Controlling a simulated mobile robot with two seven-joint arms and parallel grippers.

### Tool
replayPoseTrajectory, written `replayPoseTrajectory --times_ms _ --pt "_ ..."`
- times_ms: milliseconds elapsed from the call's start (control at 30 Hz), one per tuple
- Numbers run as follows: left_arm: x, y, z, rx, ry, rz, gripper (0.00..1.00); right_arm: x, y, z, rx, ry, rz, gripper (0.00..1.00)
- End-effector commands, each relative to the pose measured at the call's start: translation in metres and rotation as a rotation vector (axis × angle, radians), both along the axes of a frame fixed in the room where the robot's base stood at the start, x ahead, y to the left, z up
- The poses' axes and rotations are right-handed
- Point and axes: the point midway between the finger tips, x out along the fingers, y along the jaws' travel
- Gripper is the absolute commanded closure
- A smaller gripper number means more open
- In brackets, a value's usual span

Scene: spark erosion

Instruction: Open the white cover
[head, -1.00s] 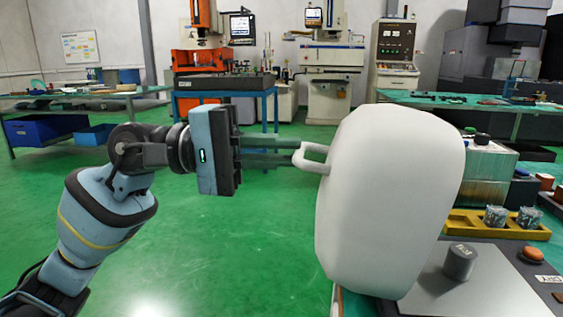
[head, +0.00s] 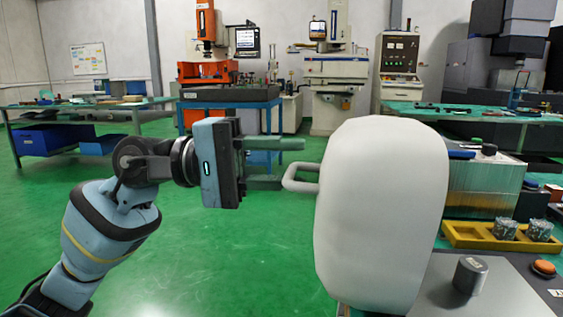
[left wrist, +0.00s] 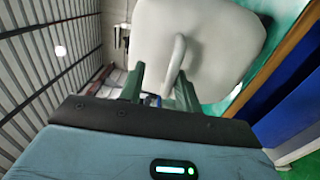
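The white cover (head: 380,215) stands raised on edge at the right of centre in the head view. It has a white loop handle (head: 302,178) on its left side. My left gripper (head: 295,163) points right at the handle, its two green fingers spread apart. In the head view the lower finger's tip is close to the handle's outer end. In the left wrist view the handle (left wrist: 176,62) stands near the right-hand finger, with a gap to the left-hand finger. Whether a finger touches it I cannot tell. My right gripper is not in view.
Workbenches and machines are at the back. Green floor on the left is free.

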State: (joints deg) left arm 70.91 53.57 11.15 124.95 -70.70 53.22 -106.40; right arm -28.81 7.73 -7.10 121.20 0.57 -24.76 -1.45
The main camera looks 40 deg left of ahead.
Motion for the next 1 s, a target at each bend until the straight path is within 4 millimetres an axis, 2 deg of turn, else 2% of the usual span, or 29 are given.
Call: replayPoseTrajectory --times_ms 167,600,800,1000 --pt "-0.005 0.010 -0.001 -0.002 0.001 0.002 0.67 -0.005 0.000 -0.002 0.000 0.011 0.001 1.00" --pt "-0.033 0.056 -0.002 -0.003 -0.001 0.002 0.67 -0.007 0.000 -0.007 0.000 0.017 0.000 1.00" --pt "-0.040 0.066 -0.003 -0.002 0.000 0.001 0.67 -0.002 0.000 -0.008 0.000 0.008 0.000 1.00" --pt "-0.041 0.067 -0.003 -0.001 0.000 0.000 0.67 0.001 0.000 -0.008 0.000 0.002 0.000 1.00"
